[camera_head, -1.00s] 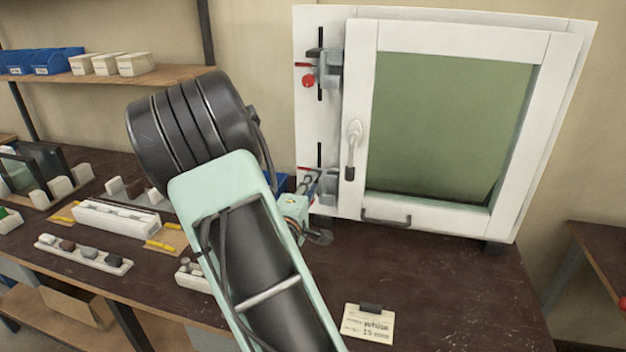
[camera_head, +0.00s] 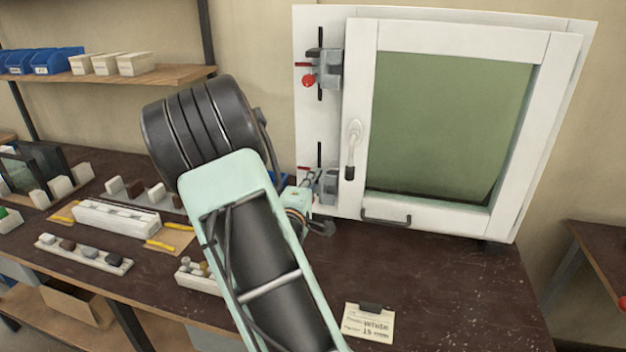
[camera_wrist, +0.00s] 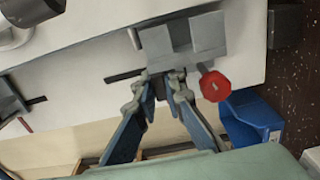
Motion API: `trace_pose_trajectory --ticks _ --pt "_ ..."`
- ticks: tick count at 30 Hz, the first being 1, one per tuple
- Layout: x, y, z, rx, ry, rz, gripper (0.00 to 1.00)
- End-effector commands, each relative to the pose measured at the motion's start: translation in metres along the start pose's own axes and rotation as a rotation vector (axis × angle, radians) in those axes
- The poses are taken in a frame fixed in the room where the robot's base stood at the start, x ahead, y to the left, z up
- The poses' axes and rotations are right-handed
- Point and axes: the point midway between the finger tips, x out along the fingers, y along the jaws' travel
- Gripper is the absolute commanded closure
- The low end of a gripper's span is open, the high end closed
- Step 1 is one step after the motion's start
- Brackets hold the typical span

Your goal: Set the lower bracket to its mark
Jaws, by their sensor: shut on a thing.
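The lower bracket (camera_head: 328,187) is a grey block on the left edge of the white window frame, at the lower black slot. In the wrist view the bracket (camera_wrist: 185,42) shows large, with a red knob (camera_wrist: 214,86) beside it. My gripper (camera_wrist: 164,80) has its two fingertips close together at the bracket's near edge, shut on it. In the head view my gripper (camera_head: 309,182) is small and partly hidden by my arm. A red mark (camera_head: 304,168) lies left of the lower slot, close to the bracket's top. The upper bracket (camera_head: 330,69) has its own slot and red knob.
The white window (camera_head: 460,28) has a lever handle (camera_head: 351,150) just right of the brackets. A card (camera_head: 368,323) lies on the dark bench, whose front right is clear. Trays and blocks (camera_head: 117,217) stand left. A blue bin (camera_wrist: 250,120) is near my gripper.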

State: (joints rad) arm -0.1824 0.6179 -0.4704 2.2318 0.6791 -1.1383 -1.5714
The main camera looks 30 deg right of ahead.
Motion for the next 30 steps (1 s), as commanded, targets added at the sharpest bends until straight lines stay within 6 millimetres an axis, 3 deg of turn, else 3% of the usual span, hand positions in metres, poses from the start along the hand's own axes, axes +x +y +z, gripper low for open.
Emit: trace_pose_trajectory --ticks 5,13,22,23,25,30 --pt "0.0 0.005 0.0 0.001 0.001 0.001 1.0" --pt "0.0 0.033 -0.001 0.0 0.001 0.002 1.0" --pt "0.0 0.032 -0.001 0.0 0.001 0.001 1.0" --pt "0.0 0.032 -0.001 0.0 0.001 0.001 0.89" --pt "0.0 0.032 -0.001 0.0 0.001 0.001 0.83" --pt "0.0 0.032 0.0 0.0 0.001 0.001 0.83"
